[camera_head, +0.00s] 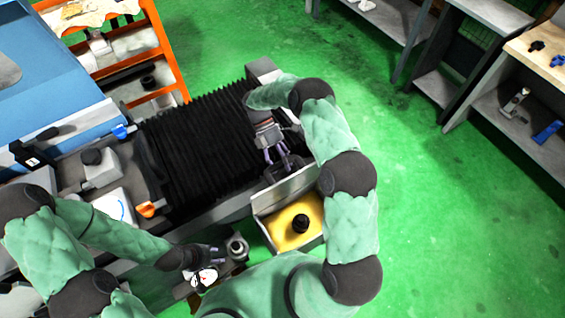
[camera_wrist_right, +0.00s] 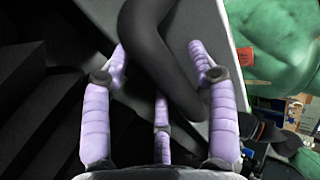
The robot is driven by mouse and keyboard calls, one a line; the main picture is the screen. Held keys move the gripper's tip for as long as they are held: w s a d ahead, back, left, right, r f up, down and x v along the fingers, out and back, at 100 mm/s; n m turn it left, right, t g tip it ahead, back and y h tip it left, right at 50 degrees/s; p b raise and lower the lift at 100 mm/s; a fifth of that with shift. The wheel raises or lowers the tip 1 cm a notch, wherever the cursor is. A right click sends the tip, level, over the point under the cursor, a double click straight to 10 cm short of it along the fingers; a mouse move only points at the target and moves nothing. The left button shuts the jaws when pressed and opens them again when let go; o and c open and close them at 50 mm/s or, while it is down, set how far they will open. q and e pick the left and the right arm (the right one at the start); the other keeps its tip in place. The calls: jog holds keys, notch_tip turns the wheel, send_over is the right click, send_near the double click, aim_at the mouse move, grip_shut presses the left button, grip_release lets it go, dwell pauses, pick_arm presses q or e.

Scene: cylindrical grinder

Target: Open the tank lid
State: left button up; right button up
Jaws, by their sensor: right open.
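The tank (camera_head: 259,228) is a small grey box at the lower middle of the head view. Yellow shows inside it, with a black round part (camera_head: 300,223) in the middle. Its grey tank lid (camera_head: 284,191) stands tilted up along the far edge, leaving the inside visible. My right gripper (camera_head: 278,161) is behind the lid, fingers pointing toward it. In the right wrist view, a black curved handle (camera_wrist_right: 148,45) on the grey lid (camera_wrist_right: 218,30) passes between its spread fingers. My left gripper (camera_head: 216,254) is low in the head view, beside a grey round fitting; its finger opening is unclear.
Black bellows (camera_head: 200,145) and the machine bed lie left of my right gripper. A blue machine housing (camera_head: 50,90) and an orange rack (camera_head: 170,55) stand at the upper left. Grey benches (camera_head: 490,12) stand at the upper right. Green floor is clear on the right.

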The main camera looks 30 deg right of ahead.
jog(key=shift+w+r, duration=0.1)
jog(key=shift+w, duration=0.05)
jog(key=v, duration=1.1)
jog(key=shift+w+r, duration=0.25)
jog(key=shift+w, duration=0.05)
